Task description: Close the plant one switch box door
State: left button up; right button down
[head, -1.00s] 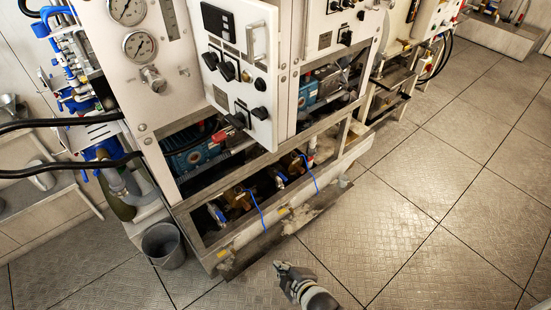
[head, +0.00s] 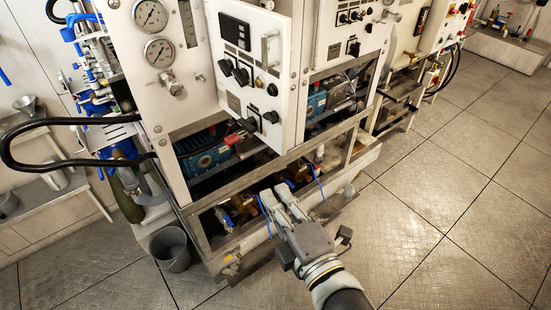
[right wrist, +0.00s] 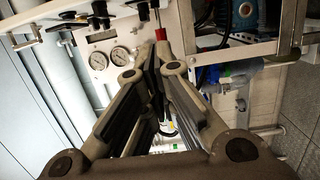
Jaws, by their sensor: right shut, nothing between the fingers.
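The plant one switch box door (head: 246,85) is a white panel with black switches, a small display and a metal handle (head: 270,48). It stands out at an angle from the front of the near white plant. What I take to be its edge with black knobs shows at the upper left of the right wrist view (right wrist: 70,16). My right gripper (head: 281,196) is shut and empty. In the head view it is below the door, over the plant's lower front frame, apart from the door. Its fingers also show in the right wrist view (right wrist: 160,58). My left gripper is not in view.
Two round gauges (head: 155,32) sit left of the door. A red-handled part (head: 232,139) is just under it. The lower metal frame (head: 225,240) holds valves and blue cables. A grey bucket (head: 171,250) stands at the left. The floor (head: 440,210) to the right is clear.

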jog(key=w+b, duration=0.2)
jog(key=w, duration=0.8)
jog(key=shift+w+a, duration=0.25)
jog(key=shift+a, duration=0.1)
